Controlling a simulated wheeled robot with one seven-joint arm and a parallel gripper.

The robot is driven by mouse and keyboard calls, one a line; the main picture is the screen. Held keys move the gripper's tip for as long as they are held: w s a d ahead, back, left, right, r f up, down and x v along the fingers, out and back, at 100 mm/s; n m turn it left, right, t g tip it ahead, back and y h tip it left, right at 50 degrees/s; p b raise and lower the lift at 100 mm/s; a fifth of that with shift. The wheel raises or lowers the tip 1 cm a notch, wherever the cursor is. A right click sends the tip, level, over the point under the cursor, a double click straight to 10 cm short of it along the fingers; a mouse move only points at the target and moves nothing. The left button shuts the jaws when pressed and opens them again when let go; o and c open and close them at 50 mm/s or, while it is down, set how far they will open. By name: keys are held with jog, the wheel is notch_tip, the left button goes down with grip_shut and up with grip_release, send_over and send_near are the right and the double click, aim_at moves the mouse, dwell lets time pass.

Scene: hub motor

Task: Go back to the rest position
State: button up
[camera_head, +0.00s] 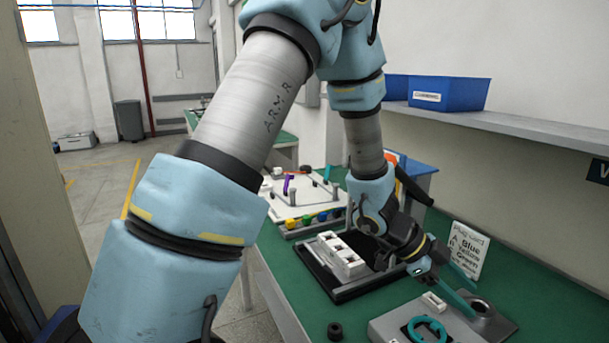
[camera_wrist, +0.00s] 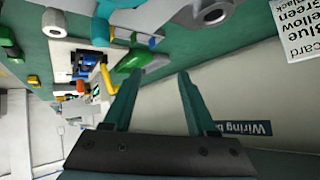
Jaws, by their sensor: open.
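My gripper (camera_head: 472,294) is at the right of the green bench in the head view, in front of the card sign (camera_head: 467,250). Its two teal fingers are spread apart, with nothing between them in the wrist view (camera_wrist: 161,76). The fingers appear over or beside a grey fixture (camera_head: 388,328) with a round metal part (camera_head: 482,307); the exact gap cannot be told. A teal ring (camera_head: 427,330) lies on the fixture. My arm is bent down over the bench and hides part of it.
A black tray (camera_head: 345,293) with a white slotted block (camera_head: 341,258) stands left of my gripper. Behind it is a board with several coloured parts (camera_head: 307,219). A black ring (camera_head: 335,330) lies near the front. Blue bins (camera_head: 447,94) stand on the wall shelf (camera_head: 510,126).

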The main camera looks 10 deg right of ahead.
jog(key=w+a+r+n+t+y, duration=0.1)
jog(key=w+a+n+t+y, duration=0.1)
jog(key=w+a+n+t, duration=0.55)
jog(key=w+a+r+n+t+y, duration=0.2)
jog(key=w+a+n, duration=0.2)
jog(key=w+a, duration=0.7)
jog(key=s+a+r+n+g+y, duration=0.1)
jog(key=s+a+n+y, duration=0.1)
jog(key=s+a+n, duration=0.2)
jog(key=s+a+r+n+g+y, duration=0.1)
jog(key=a+n, duration=0.8)
jog(key=a, duration=1)
jog(key=s+g+y, duration=0.1)
jog(key=s+y, duration=0.1)
jog(key=shift+s+a+n, duration=0.15)
jog(key=shift+s+n, duration=0.2)
jog(key=shift+s, duration=0.05)
jog(key=shift+g, duration=0.25)
jog(key=shift+c, duration=0.2)
